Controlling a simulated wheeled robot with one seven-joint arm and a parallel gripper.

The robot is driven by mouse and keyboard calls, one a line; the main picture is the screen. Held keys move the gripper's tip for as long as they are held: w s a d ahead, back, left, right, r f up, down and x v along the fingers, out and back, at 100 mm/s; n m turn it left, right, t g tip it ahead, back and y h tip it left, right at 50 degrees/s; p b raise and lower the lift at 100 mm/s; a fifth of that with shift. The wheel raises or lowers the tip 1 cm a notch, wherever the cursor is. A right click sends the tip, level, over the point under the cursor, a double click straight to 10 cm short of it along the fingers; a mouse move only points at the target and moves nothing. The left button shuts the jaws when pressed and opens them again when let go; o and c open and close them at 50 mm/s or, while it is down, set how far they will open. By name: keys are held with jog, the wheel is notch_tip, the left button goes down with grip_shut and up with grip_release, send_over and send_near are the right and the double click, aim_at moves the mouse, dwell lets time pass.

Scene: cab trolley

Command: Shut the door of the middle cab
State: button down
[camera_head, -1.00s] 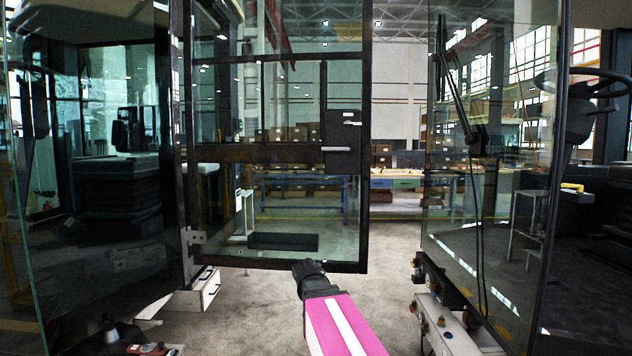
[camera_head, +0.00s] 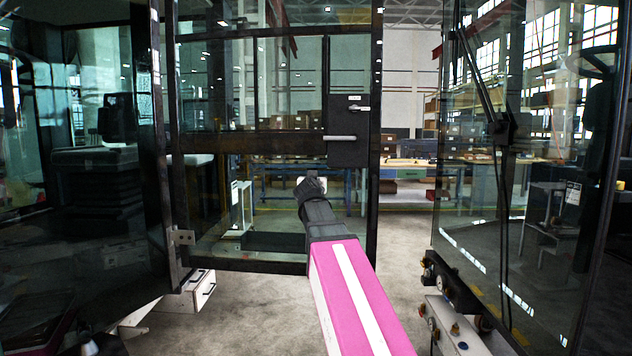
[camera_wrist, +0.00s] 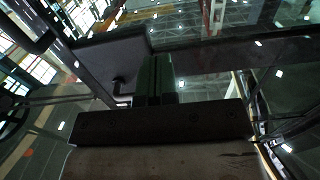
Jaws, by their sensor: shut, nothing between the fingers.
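The open cab door (camera_head: 270,142) is a dark-framed glass door, hinged on its left side to the cab at the left. It stands across the middle of the head view. Its lock plate (camera_head: 348,128) and silver handle (camera_head: 340,138) are near its right edge. My gripper (camera_head: 310,186) is in front of the door's lower glass, below and left of the handle. I cannot tell whether it touches the door. In the wrist view my shut fingers (camera_wrist: 155,80) point toward the dark lock plate (camera_wrist: 108,58) and a handle (camera_wrist: 120,87). Nothing shows between them.
Another cab's glass front (camera_head: 480,170) stands at the right, with hardware (camera_head: 445,310) low on its base. A gap of bare floor (camera_head: 405,245) lies between it and the door. A white drawer box (camera_head: 195,290) sits below the hinge. Workbenches and boxes stand behind.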

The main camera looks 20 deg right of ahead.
jog(key=x, duration=1.3)
jog(key=shift+w+d, duration=0.1)
jog(key=shift+w, duration=0.05)
